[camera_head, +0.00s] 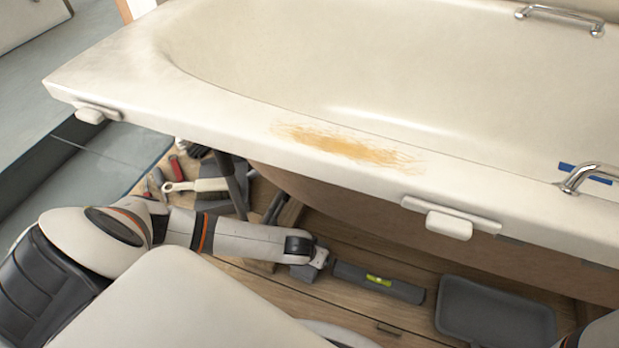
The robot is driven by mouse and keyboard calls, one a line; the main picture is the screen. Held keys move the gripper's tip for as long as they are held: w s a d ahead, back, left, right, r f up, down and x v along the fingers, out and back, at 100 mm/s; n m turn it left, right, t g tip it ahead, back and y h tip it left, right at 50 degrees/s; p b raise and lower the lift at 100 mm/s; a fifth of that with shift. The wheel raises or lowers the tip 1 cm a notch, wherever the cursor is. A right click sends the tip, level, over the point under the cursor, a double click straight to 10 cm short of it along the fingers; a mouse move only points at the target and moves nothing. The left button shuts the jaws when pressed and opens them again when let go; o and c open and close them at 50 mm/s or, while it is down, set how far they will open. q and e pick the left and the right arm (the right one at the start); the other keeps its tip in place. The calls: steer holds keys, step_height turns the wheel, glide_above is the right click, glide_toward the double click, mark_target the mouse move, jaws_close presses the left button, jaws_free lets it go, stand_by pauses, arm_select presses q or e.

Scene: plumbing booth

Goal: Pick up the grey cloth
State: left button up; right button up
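I cannot clearly make out the grey cloth. A dark grey patch (214,206) lies under the white-handled brush on the floor beneath the bathtub, but I cannot tell whether it is cloth. My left arm comes in from the left, below this patch. Its far end, with my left gripper (316,260), is low over the wooden floor beside the spirit level's left end. The fingers are too small and too hidden to tell their opening.
The white bathtub (190,110) overhangs the floor, with an orange-brown stain (350,148) on its rim. Below are a brush (198,185), red-handled tools (177,168), a dark spirit level (378,282) and a dark grey tray (495,310).

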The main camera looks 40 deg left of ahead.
arm_select(q)
steer(key=shift+f, duration=0.25)
stand_by(0.3)
steer(key=c, duration=1.1)
